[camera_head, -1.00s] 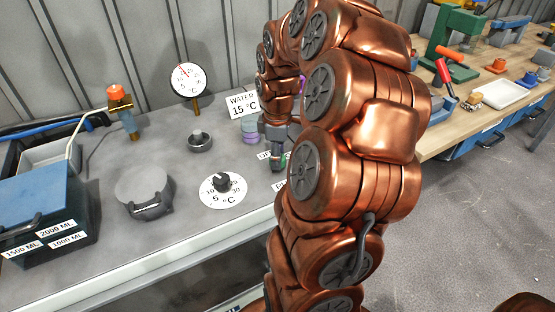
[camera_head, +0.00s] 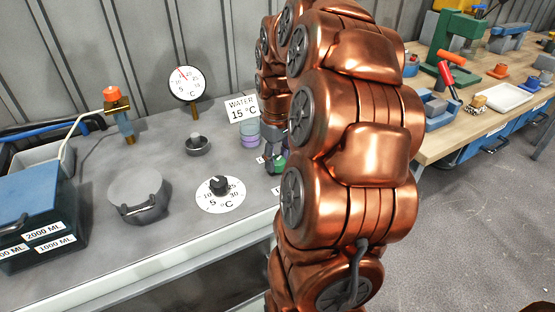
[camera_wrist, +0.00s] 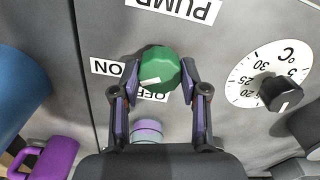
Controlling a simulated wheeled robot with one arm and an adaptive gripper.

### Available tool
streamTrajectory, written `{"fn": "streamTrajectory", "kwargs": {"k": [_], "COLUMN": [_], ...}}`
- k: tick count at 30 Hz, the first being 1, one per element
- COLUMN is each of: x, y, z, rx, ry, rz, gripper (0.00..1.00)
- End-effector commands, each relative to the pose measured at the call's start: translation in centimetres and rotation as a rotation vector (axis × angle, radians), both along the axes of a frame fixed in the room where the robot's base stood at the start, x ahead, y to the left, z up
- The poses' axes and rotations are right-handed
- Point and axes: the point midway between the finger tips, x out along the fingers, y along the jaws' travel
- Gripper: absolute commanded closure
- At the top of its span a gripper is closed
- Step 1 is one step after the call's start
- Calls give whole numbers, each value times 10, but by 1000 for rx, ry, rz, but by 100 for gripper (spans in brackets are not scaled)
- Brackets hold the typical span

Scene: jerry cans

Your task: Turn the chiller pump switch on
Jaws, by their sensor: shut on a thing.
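The pump switch is a green faceted knob (camera_wrist: 160,70) on the grey panel, with a white pointer mark on its face. In the wrist view the mark points left and slightly down, between the ON label (camera_wrist: 108,67) and the partly hidden OFF label (camera_wrist: 153,95). A PUMP label (camera_wrist: 174,9) appears upside down beyond the knob. My gripper (camera_wrist: 160,76) has one finger on each side of the knob and is shut on it. In the head view my gripper (camera_head: 273,158) is at the bench's right part, partly hidden by my arm.
A temperature dial (camera_head: 220,193) with a black knob is left of the switch. A round gauge (camera_head: 186,83), a WATER 15 °C sign (camera_head: 242,109) and a lidded grey pot (camera_head: 138,193) are also on the bench. A purple handled object (camera_wrist: 45,155) lies at the wrist view's lower left.

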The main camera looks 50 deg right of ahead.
Motion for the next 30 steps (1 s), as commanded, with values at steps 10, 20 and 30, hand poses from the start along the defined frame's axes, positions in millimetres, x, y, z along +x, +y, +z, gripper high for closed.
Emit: {"fn": "streamTrajectory", "kwargs": {"k": [10, 20, 30], "x": [0, 0, 0], "y": [0, 0, 0], "z": [0, 0, 0], "rx": [1, 0, 0], "ry": [1, 1, 0], "rz": [-16, -15, -14], "gripper": [91, 37, 31]}}
